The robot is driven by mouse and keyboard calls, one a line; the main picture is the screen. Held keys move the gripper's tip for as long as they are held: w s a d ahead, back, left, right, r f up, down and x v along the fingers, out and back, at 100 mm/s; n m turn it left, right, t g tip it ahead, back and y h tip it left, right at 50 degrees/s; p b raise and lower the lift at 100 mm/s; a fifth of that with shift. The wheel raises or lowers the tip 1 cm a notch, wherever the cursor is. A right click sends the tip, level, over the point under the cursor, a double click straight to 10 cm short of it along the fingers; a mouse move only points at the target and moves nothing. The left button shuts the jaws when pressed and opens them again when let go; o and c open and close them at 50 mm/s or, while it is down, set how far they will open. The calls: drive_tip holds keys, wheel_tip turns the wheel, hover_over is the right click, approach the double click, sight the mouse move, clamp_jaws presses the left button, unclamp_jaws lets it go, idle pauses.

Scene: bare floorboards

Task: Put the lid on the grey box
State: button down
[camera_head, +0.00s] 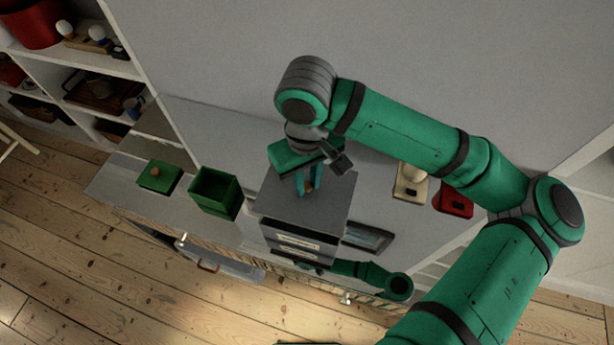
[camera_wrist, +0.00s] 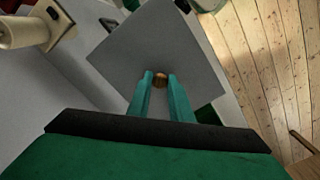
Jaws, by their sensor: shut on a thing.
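My gripper (camera_head: 306,188) points down over the grey box (camera_head: 292,244), which stands on the counter with a pale label on its front. In the wrist view, my two fingers (camera_wrist: 160,80) are closed around a small brown knob (camera_wrist: 160,77) in the middle of a flat, square grey lid (camera_wrist: 135,47). In the head view the lid (camera_head: 330,207) lies over the top of the box and hides its opening. I cannot tell whether the lid rests on the rim or is slightly above it.
An open green box (camera_head: 215,192) and a green lid with a knob (camera_head: 158,175) are on the counter at left. A cream object (camera_head: 410,183) and a red one (camera_head: 453,199) stand to the right. A dark framed panel (camera_head: 367,237) lies beside the grey box.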

sight(307, 196)
drive_tip(key=shift+s, duration=0.1)
drive_tip(key=shift+f, duration=2.9)
drive_tip(key=shift+f, duration=0.45)
drive_tip(key=c, duration=1)
unclamp_jaws()
drive_tip(key=shift+r, duration=3.5)
